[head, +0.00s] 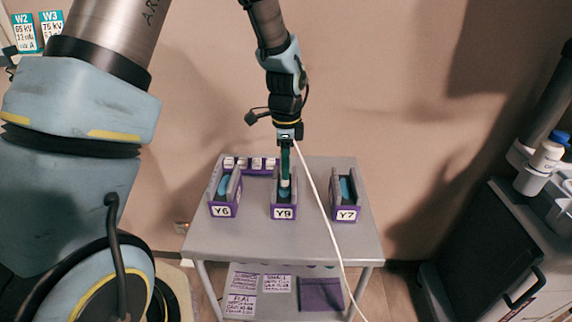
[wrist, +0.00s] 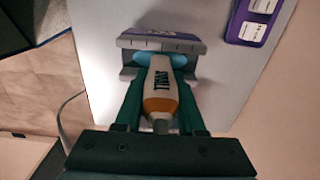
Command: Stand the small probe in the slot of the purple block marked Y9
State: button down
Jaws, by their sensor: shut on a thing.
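My gripper (head: 285,180) is over the middle block, its green fingers pointing down. In the wrist view my gripper (wrist: 161,92) is shut on the small probe (wrist: 161,93), a pale body with dark lettering and an orange band. The purple block marked Y9 (head: 284,213) stands between the other two blocks on the grey table. In the wrist view the Y9 block (wrist: 161,42) has its blue-lined slot at the probe's far end. The probe's tip is at or over this slot; I cannot tell how deep it is. A white cable (head: 322,218) hangs to the right.
Purple blocks Y6 (head: 224,210) and Y7 (head: 345,214) stand left and right of Y9. A purple rack with white labels (head: 250,165) lies behind. The grey table's (head: 285,245) front is clear. A dark cabinet (head: 480,240) stands at the right.

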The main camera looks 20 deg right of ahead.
jog(key=shift+f, duration=0.35)
dwell(0.4)
jog(key=shift+c, duration=2.1)
grip_release()
notch_tip(320, 180, up, 11)
jog(key=shift+f+b, duration=0.1)
jog(key=shift+b, duration=1)
jog(key=s+a+f+n, duration=0.1)
jog(key=s+a+n, duration=0.1)
jog(key=a+n, duration=0.9)
jog(key=s+a+f+n+t, duration=0.1)
jog(key=s+a+n, duration=0.1)
jog(key=a+n, duration=0.9)
jog(key=a, duration=0.8)
jog(key=shift+a+t, duration=0.3)
